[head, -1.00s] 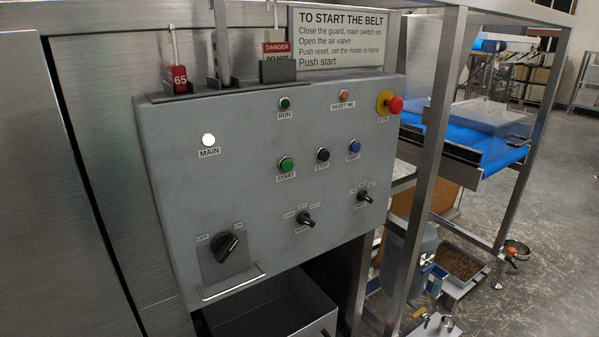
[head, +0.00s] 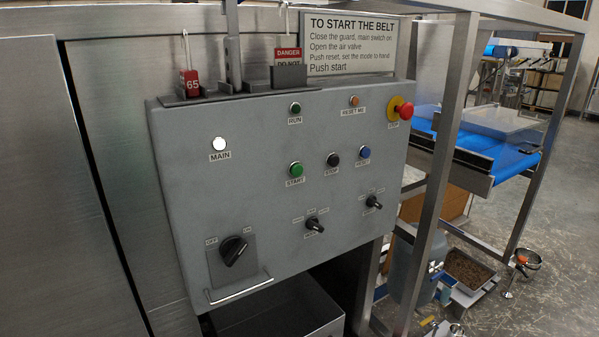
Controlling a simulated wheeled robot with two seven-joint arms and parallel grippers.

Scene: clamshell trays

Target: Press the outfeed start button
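A grey control panel (head: 265,180) fills the middle of the head view. Its green button labelled START (head: 296,169) sits near the panel's centre, with the black STOP button (head: 333,160) and the blue RESET button (head: 363,152) to its right. The MAIN lamp (head: 219,144) is lit white. The RUN lamp (head: 295,108) looks dark green and the reset lamp (head: 355,101) dull orange. The black rotary main switch (head: 233,250) is at the lower left, and two black selector knobs (head: 314,225) (head: 373,202) are at the lower right. Neither of my grippers shows.
A red mushroom stop button (head: 405,110) projects at the panel's upper right. A sign (head: 350,45) stands above. A steel frame post (head: 447,150) rises to the right, before a blue belt (head: 495,160). An open metal bin (head: 280,320) is below. The space before the panel looks clear.

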